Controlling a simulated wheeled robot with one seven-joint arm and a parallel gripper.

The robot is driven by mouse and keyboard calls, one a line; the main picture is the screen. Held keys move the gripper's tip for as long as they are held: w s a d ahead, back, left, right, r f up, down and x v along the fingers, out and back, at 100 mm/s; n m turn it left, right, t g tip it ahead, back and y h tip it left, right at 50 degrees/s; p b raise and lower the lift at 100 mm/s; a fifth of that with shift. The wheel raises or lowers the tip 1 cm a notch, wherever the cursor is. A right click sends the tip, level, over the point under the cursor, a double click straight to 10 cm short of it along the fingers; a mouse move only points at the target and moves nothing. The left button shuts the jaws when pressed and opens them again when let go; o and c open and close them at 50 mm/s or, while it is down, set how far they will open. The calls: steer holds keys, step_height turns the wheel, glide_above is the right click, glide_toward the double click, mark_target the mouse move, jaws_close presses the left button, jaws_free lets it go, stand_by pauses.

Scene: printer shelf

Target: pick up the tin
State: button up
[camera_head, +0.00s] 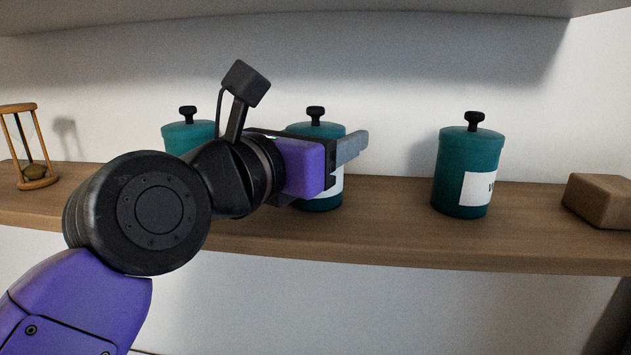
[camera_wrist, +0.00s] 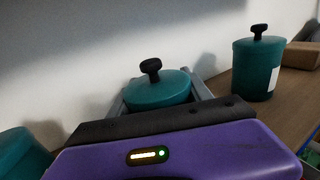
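Three teal tins with black lid knobs stand on the wooden shelf. The middle tin (camera_head: 316,129) is partly hidden behind my gripper (camera_head: 346,150) in the head view. In the wrist view, the middle tin (camera_wrist: 157,92) stands between my two grey fingers, one on each side. The fingers are spread wide, and I cannot tell whether either touches it. The left tin (camera_head: 190,134) is partly hidden by my arm. The right tin (camera_head: 466,160) has a white label and stands apart from the gripper.
The wooden shelf (camera_head: 390,235) has free room between the middle and right tins. A wooden block (camera_head: 598,200) lies at the far right, and an hourglass (camera_head: 30,150) stands at the far left. Another shelf board (camera_head: 300,8) hangs above, with a pale wall behind.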

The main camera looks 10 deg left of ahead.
jaws_close()
steer(key=shift+r, duration=0.1)
